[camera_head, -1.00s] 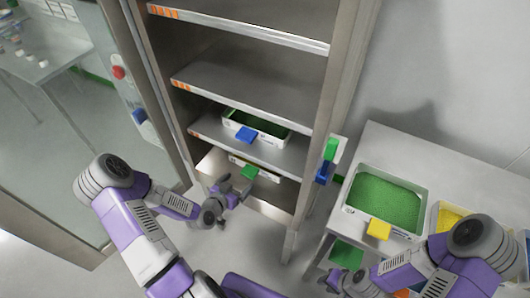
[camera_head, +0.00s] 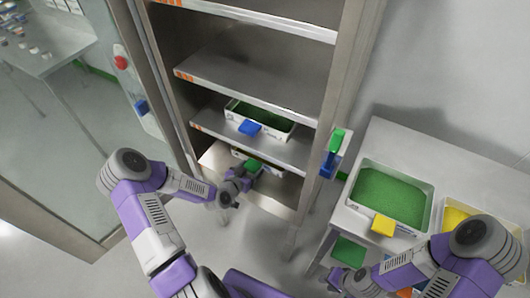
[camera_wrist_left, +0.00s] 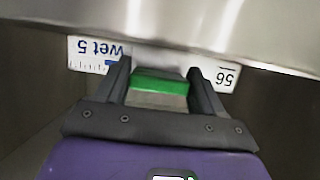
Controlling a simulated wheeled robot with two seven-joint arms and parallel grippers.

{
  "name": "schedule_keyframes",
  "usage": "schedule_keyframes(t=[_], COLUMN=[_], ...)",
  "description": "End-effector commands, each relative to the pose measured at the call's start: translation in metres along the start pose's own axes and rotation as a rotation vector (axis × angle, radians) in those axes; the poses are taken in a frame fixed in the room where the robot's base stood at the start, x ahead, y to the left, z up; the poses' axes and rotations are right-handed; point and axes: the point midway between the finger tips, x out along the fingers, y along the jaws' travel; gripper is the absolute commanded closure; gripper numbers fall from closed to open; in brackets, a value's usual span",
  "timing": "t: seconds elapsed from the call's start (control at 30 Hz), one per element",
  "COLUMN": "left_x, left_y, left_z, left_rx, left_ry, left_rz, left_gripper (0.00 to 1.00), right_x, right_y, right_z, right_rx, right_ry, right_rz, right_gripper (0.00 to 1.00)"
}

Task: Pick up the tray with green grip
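The tray with the green grip (camera_head: 252,164) sits on the lower shelf of the cabinet, mostly hidden under the shelf above and behind my gripper. In the left wrist view its white front (camera_wrist_left: 92,50) has upside-down print, "wet 5" and "56", and the green grip (camera_wrist_left: 160,84) sticks out towards me. My left gripper (camera_head: 246,174) is at this grip. In the left wrist view its two fingers (camera_wrist_left: 160,78) stand apart on either side of the grip; contact is not clear. My right gripper (camera_head: 338,278) is low beside the side table, its fingers too small to judge.
A tray with a blue grip (camera_head: 250,128) stands on the shelf above (camera_head: 290,150), close over my left gripper. A side table (camera_head: 345,218) at right holds a green-filled tray (camera_head: 390,198) with a yellow grip and a yellow-filled tray (camera_head: 452,215).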

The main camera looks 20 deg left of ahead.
Motion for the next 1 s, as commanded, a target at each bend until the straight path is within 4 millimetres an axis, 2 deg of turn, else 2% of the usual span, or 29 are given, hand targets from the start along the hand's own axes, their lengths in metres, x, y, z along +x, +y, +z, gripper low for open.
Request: schedule_keyframes(t=[0.03,0.27,0.67,0.87,1.0], left_x=[0.000,0.000,-0.006,-0.017,-0.027], left_y=[0.000,0.000,0.000,0.000,0.000], left_z=[0.000,0.000,-0.008,-0.032,-0.057], left_rx=[0.000,0.000,0.003,0.005,0.007], left_ry=[0.000,0.000,0.003,0.005,0.006], left_rz=[0.000,0.000,0.000,-0.001,0.000], left_gripper=[0.40,0.75,0.75,0.75,0.75], right_x=[0.000,0.000,-0.005,-0.014,-0.022], right_y=[0.000,0.000,-0.002,-0.005,-0.008], right_z=[0.000,0.000,0.000,0.001,0.001], right_rx=[0.000,0.000,0.000,0.000,0.000], right_ry=[0.000,0.000,0.000,0.000,0.000], right_rz=[0.000,0.000,0.000,0.000,0.000], right_gripper=[0.68,0.68,0.68,0.68,0.68])
